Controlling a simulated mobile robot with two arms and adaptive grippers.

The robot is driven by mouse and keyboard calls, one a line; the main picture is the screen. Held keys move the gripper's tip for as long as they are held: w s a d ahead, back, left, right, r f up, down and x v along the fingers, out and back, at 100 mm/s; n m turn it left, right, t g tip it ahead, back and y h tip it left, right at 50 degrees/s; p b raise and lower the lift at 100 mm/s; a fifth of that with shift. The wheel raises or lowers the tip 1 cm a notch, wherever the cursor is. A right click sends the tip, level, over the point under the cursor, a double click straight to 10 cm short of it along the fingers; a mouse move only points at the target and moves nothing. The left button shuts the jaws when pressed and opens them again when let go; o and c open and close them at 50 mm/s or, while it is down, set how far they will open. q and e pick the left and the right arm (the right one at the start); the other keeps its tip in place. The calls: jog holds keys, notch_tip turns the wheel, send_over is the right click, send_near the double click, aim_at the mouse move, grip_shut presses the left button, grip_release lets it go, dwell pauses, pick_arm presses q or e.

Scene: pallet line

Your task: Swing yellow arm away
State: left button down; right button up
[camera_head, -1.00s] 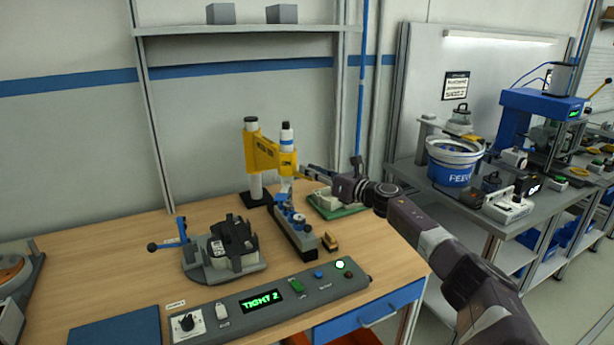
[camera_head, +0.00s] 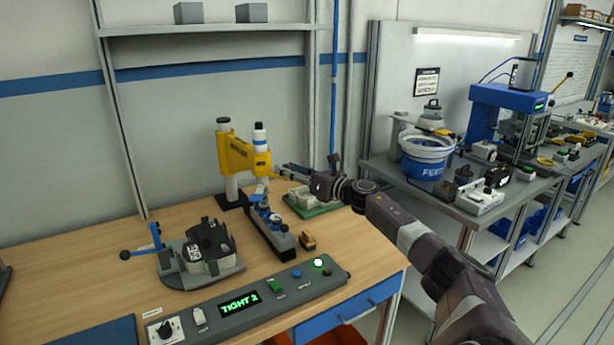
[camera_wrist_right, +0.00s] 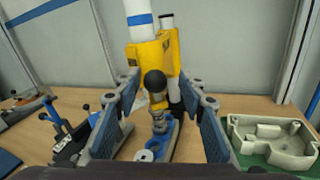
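The yellow arm (camera_head: 240,156) sits on a white post at the back of the wooden bench. It carries a white and blue tool (camera_head: 260,138) over a grey fixture (camera_head: 268,228) with blue parts. My right gripper (camera_head: 278,171) is just right of the yellow arm. In the right wrist view the fingers (camera_wrist_right: 163,98) are spread apart. The yellow arm (camera_wrist_right: 185,62) and its black ball knob (camera_wrist_right: 154,82) show in the gap between them. I see no finger contact with the knob; depth is hard to judge. My left gripper is not in view.
A control box (camera_head: 245,302) with a green "TIGHT 2" display lies along the bench front. A clamp fixture (camera_head: 200,255) with a blue lever stands left. A green tray (camera_head: 310,206) with a pale part lies right of the yellow arm. Bare wood is open at left.

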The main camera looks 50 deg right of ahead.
jog(key=s+d, duration=0.1)
jog(key=s, duration=1)
jog(key=shift+s, duration=0.3)
dwell(0.5)
